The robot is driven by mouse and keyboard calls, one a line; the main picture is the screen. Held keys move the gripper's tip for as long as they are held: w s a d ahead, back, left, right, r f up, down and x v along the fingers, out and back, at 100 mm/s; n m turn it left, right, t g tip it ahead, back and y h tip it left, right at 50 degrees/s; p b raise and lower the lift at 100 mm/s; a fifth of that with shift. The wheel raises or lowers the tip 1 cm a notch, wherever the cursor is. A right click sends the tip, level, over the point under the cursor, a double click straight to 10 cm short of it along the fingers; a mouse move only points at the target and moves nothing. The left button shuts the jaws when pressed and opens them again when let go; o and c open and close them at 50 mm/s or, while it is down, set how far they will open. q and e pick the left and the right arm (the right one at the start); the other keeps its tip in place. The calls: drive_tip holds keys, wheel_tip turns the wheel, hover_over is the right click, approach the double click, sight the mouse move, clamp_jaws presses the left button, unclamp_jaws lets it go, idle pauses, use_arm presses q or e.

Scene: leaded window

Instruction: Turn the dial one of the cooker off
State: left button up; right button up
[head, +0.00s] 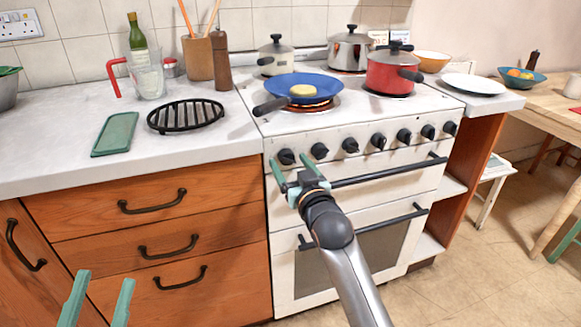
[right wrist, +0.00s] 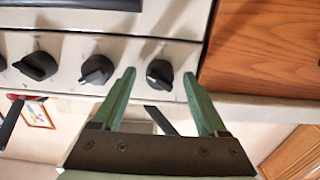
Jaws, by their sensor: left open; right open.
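The white cooker (head: 330,262) has a row of several black dials on its front panel. Its leftmost dial (head: 286,157) is nearest the wooden drawers; in the right wrist view this dial (right wrist: 159,73) appears between my fingertips, its grip tilted. My right gripper (head: 295,171) is open in front of the panel, just below the two leftmost dials, its fingers (right wrist: 160,76) either side of the leftmost one. I cannot tell whether they touch it. The second dial (head: 319,151) is just right of it. My left gripper (head: 97,298) is open and empty, low at the left before the drawers.
A blue pan (head: 322,86) with yellow food sits on a glowing front-left hotplate, its handle pointing left. A red pot (head: 386,74) stands on the front right. The oven handle bar (head: 375,176) runs below the dials. A black trivet (head: 186,117) lies on the worktop.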

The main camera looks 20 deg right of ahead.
drive_tip(key=shift+w, duration=0.1)
drive_tip(key=shift+c, duration=0.3)
clamp_jaws()
idle(0.4)
